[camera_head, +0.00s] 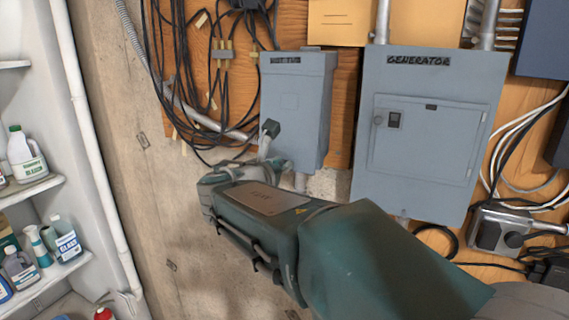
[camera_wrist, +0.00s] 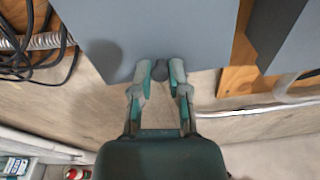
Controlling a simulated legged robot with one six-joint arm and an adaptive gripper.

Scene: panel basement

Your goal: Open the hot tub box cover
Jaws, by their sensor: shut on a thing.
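The hot tub box is the smaller grey box (camera_head: 298,100) on the wooden panel, with a dark label at its top that is too small to read. Its grey front cover fills the top middle of the wrist view (camera_wrist: 155,28) and looks closed. My gripper (camera_head: 268,132) is at the lower front of this box. In the wrist view my gripper's fingers (camera_wrist: 161,74) are closed around a small dark knob (camera_wrist: 161,70) at the cover's lower edge. My arm hides part of the box's lower end in the head view.
The larger generator box (camera_head: 428,130) hangs to the right of the hot tub box. Black cables (camera_head: 185,75) hang to the left. A white shelf (camera_head: 35,190) with bottles stands at the far left.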

